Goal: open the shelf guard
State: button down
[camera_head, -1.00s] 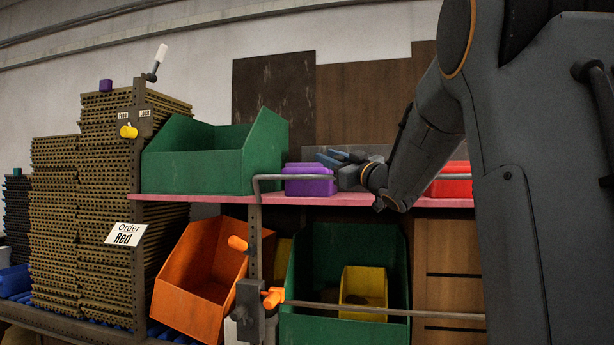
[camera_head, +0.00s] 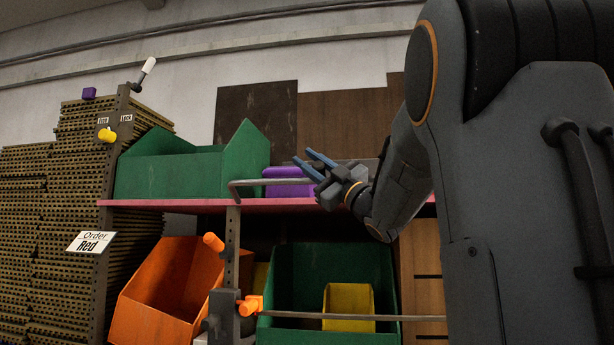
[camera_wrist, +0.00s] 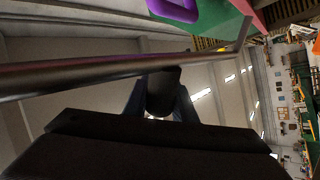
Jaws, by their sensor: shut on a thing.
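The shelf guard (camera_head: 262,182) is a thin grey metal bar along the front of the pink upper shelf, with its bent left end at an upright post. It also crosses the wrist view (camera_wrist: 90,70). My gripper (camera_head: 312,161) is at the bar's visible right part, its blue fingers pointing up and left. In the wrist view, a dark rounded piece (camera_wrist: 163,92) sits between my fingers, right at the bar. My gripper is shut on this piece, which looks like part of the guard. My arm hides the guard's right end.
A green bin (camera_head: 185,175) and a purple bin (camera_head: 285,173) stand on the pink shelf (camera_head: 170,203), close behind the bar. Below are an orange bin (camera_head: 165,295), a large green bin (camera_head: 300,270) and a lower bar (camera_head: 350,317). An orange handle (camera_head: 250,306) juts out at the post.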

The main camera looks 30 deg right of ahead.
jog(key=shift+s+a+f+n+y+b, duration=0.25)
jog(key=shift+f+n+y+b, duration=0.25)
jog(key=shift+n+y+b, duration=0.4)
jog(key=shift+s+b, duration=0.1)
jog(key=shift+b, duration=0.2)
jog(key=c, duration=1.5)
grip_release()
jog(key=shift+o, duration=0.2)
jog(key=v, duration=0.8)
jog(key=shift+b, duration=0.3)
jog(key=shift+r, duration=0.2)
